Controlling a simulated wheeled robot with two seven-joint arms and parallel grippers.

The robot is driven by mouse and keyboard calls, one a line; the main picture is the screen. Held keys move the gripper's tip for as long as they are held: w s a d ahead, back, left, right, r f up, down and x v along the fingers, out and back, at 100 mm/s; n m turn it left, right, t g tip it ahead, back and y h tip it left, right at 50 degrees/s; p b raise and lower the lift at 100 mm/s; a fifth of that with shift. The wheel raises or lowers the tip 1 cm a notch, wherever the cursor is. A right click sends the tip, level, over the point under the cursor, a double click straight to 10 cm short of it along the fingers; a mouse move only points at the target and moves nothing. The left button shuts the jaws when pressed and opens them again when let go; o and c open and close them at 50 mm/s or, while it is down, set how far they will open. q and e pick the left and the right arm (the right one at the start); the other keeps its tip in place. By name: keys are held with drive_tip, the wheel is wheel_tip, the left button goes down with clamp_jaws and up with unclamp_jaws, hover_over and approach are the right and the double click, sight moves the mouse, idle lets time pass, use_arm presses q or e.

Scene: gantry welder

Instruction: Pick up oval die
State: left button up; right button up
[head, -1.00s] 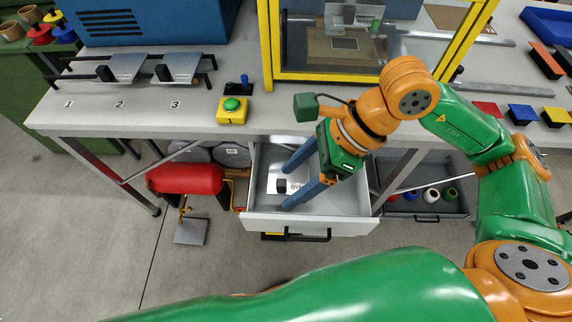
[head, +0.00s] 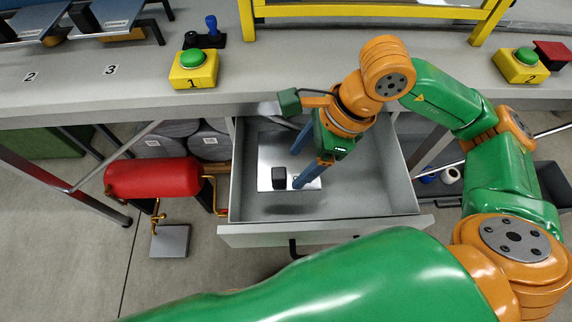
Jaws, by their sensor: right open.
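The oval die (head: 266,180) is a flat silvery plate with a black block-shaped handle (head: 279,177) standing on it. It lies on the floor of the open grey drawer (head: 370,203), toward the left side. Its lettering is mostly covered by my right gripper. My right gripper (head: 295,169) reaches down into the drawer with its blue fingers apart and empty. Its fingers are close to the right of the black handle in the picture; I cannot tell whether a fingertip touches the plate. My left gripper is out of view.
The bench top (head: 140,90) runs above the drawer, with a yellow green-button box (head: 194,70) on it. A red tank (head: 152,178) stands left of the drawer. The drawer walls enclose my gripper. The drawer's right side is bare.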

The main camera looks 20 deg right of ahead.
sight(288, 160)
drive_tip(key=x, duration=0.6)
drive_tip(key=shift+w+a+r+p, duration=0.1)
drive_tip(key=shift+w+a+p, duration=0.15)
drive_tip(key=shift+p, duration=0.15)
drive_tip(key=shift+d, duration=0.1)
clamp_jaws()
drive_tip(key=shift+r, duration=0.1)
idle(0.6)
